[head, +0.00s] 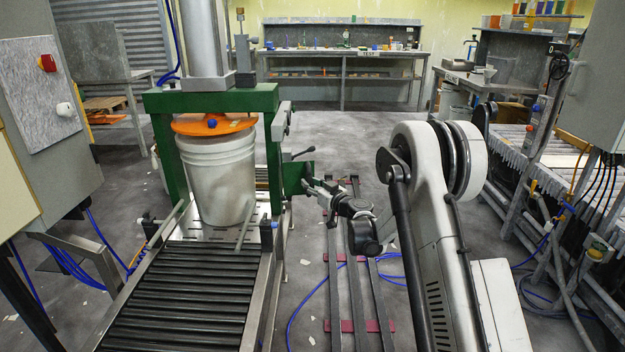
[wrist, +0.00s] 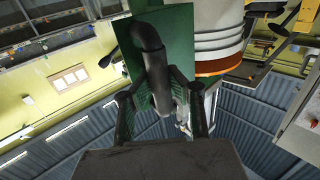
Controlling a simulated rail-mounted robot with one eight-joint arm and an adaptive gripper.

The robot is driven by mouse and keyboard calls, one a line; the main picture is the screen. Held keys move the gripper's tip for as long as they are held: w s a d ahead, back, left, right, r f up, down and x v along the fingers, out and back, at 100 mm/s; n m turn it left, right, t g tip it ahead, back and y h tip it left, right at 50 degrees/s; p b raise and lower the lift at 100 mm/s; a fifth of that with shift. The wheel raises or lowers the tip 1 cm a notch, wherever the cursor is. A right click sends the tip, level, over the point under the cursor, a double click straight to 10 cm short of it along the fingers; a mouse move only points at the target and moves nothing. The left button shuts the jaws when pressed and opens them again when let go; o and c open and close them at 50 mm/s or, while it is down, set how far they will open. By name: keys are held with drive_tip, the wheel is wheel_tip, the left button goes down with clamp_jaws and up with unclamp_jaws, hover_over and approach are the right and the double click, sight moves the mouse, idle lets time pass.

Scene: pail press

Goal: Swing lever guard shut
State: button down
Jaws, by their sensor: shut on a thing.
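The lever guard (head: 293,178) is a green plate standing out from the right side of the green press frame (head: 272,103). It fills the upper middle of the wrist view (wrist: 178,40), with a dark bent handle (wrist: 155,65) on its face. My gripper (head: 318,187) is at the guard from the right. In the wrist view my gripper (wrist: 161,97) has its two fingers either side of the handle, shut on it. A lever with a dark grip (head: 303,153) shows just above the guard; its base is hidden.
A white pail (head: 220,180) with an orange lid (head: 213,124) stands upright under the press ram. A roller conveyor (head: 185,300) runs toward me. Dark floor rails (head: 333,280) and blue hoses (head: 300,310) lie right of it. Another conveyor (head: 520,150) stands at far right.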

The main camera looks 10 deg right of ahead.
drive_tip(key=shift+w+d, duration=0.4)
drive_tip(key=shift+d, duration=0.35)
drive_tip(key=shift+w+d, duration=0.35)
drive_tip(key=shift+d, duration=0.5)
drive_tip(key=w+d, duration=0.1)
drive_tip(key=d, duration=0.1)
drive_tip(key=w+d, duration=0.2)
drive_tip(key=shift+w+b, duration=0.1)
drive_tip(key=shift+b, duration=0.25)
drive_tip(key=shift+w+d, duration=0.8)
drive_tip(key=shift+w, duration=0.25)
drive_tip(key=shift+w+d, duration=0.75)
drive_tip(key=shift+w, duration=0.3)
